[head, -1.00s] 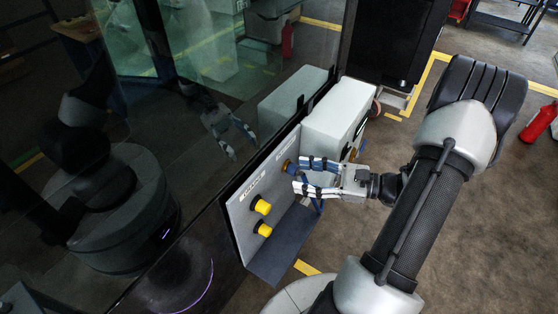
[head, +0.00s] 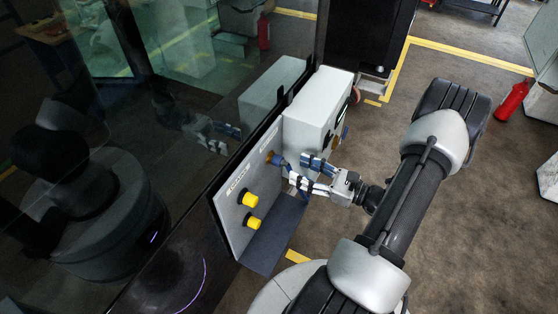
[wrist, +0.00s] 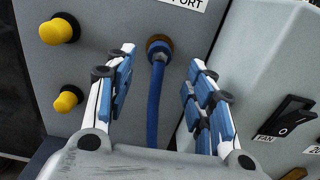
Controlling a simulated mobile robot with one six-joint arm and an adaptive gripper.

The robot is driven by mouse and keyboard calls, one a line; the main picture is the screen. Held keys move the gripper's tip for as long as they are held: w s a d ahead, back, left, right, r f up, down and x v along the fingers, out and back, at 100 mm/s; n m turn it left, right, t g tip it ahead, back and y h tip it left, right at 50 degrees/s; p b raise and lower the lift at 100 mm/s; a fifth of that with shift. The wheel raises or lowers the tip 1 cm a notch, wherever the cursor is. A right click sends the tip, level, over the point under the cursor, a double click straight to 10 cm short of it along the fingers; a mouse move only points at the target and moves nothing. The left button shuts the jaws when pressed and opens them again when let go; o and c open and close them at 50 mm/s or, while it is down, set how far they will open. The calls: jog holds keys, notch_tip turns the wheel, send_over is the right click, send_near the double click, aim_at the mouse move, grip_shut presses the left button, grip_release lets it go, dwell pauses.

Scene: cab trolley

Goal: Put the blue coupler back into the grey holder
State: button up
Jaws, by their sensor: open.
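The blue coupler (wrist: 159,55) sits in a brass-coloured round port on the grey panel, with a blue hose (wrist: 154,105) hanging down from it. In the head view the coupler (head: 278,160) shows small at the panel face. My gripper (wrist: 162,57) is open, its two fingers on either side of the coupler and hose in the wrist view, with visible gaps to both. In the head view my gripper (head: 295,169) is close in front of the panel. I cannot pick out a separate grey holder in either view.
Two yellow knobs (wrist: 59,29) (wrist: 67,99) stick out of the grey panel (head: 228,208) left of the port. A pale grey box (head: 318,105) with a black fan switch (wrist: 287,117) stands close on the right. A dark glass wall is behind. Open floor lies to the right.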

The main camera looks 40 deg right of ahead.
aim_at(284, 161)
jog(key=shift+x, duration=3.25)
grip_shut()
jog(key=shift+v, duration=3)
